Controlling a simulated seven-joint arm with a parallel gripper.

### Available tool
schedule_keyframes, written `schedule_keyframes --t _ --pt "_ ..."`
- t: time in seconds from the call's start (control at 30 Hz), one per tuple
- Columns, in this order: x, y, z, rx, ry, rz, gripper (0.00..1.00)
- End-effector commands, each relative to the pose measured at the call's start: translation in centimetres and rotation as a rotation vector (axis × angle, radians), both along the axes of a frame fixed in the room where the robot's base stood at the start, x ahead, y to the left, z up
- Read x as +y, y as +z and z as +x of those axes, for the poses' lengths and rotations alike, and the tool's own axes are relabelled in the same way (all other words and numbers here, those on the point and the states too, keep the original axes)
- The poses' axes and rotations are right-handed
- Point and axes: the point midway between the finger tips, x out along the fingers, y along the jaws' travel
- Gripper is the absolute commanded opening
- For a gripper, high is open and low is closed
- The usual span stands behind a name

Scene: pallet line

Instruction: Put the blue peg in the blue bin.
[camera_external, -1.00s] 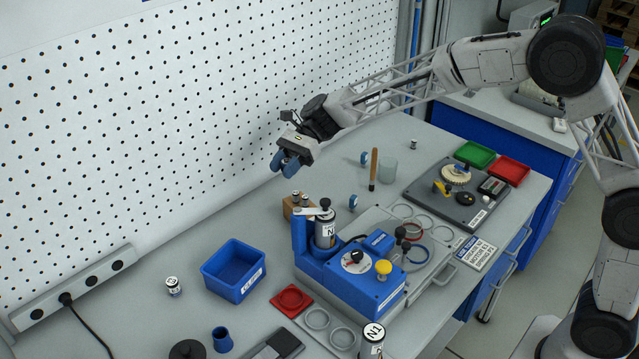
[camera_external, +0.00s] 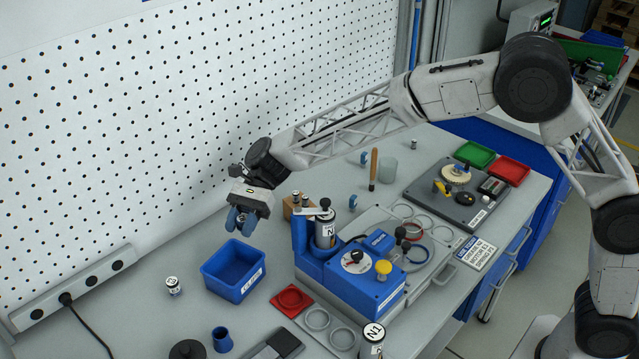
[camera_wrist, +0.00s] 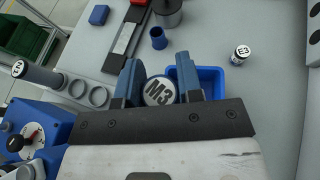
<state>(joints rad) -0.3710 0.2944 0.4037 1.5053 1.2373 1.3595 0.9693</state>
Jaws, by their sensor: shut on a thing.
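My gripper (camera_external: 241,220) is shut on a small cylinder with a white top marked M3 (camera_wrist: 160,91); it also shows in the wrist view (camera_wrist: 158,68). The cylinder's sides are mostly hidden by the blue fingers, so I cannot tell whether it is the blue peg. The blue bin (camera_external: 248,288) sits on the bench below my gripper and looks empty in the external view. In the wrist view the bin (camera_wrist: 213,76) is partly hidden behind the right-hand finger. A blue hollow cylinder (camera_external: 222,341) stands on the bench in front of the bin.
A blue machine (camera_external: 365,292) with a tall canister stands right of the bin, a wooden block (camera_external: 290,209) behind it. A red square holder (camera_external: 291,301) lies at front right. A small E3 canister (camera_external: 174,287) stands left.

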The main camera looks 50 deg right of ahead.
Motion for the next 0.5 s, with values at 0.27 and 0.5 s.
schedule_keyframes --t 0.27,0.5 --pt "-0.03 -1.16 0.02 0.000 -0.001 0.000 0.10" --pt "-0.04 -1.24 0.02 0.000 -0.001 0.000 0.10"
